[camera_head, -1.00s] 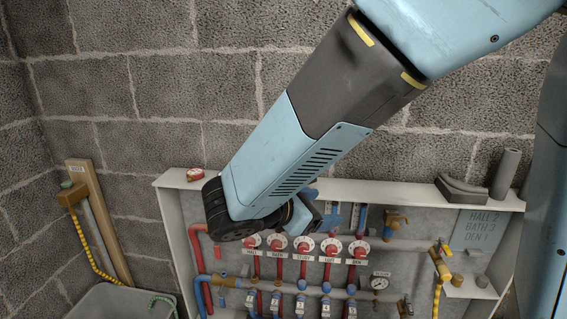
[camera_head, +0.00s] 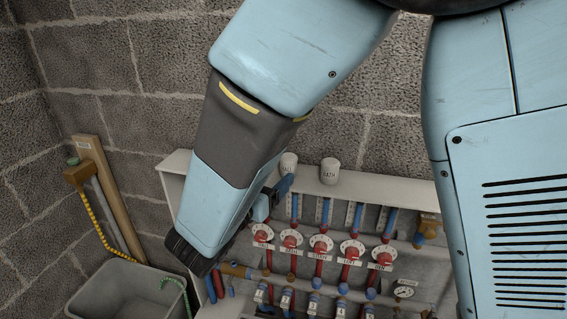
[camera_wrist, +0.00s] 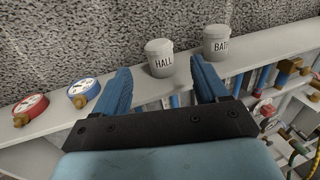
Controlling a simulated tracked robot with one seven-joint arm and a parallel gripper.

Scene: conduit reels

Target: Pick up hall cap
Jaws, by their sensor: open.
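A white round cap marked HALL (camera_wrist: 161,62) stands upright on the top ledge of the pipe cabinet. It also shows in the head view (camera_head: 288,163), just above my gripper. A like white cap marked BATH (camera_wrist: 217,42) stands to its right, also in the head view (camera_head: 330,172). My gripper (camera_wrist: 160,72) is open, its two blue fingers spread. In the wrist view the HALL cap appears between the fingertips and a little beyond them, with nothing held. My arm hides part of the ledge in the head view.
A red gauge (camera_wrist: 30,106) and a blue gauge (camera_wrist: 83,91) lie on the ledge left of the caps. The block wall (camera_head: 385,125) rises close behind. Red valve knobs (camera_head: 321,244) and pipes fill the cabinet below. A grey bin (camera_head: 125,292) stands at lower left.

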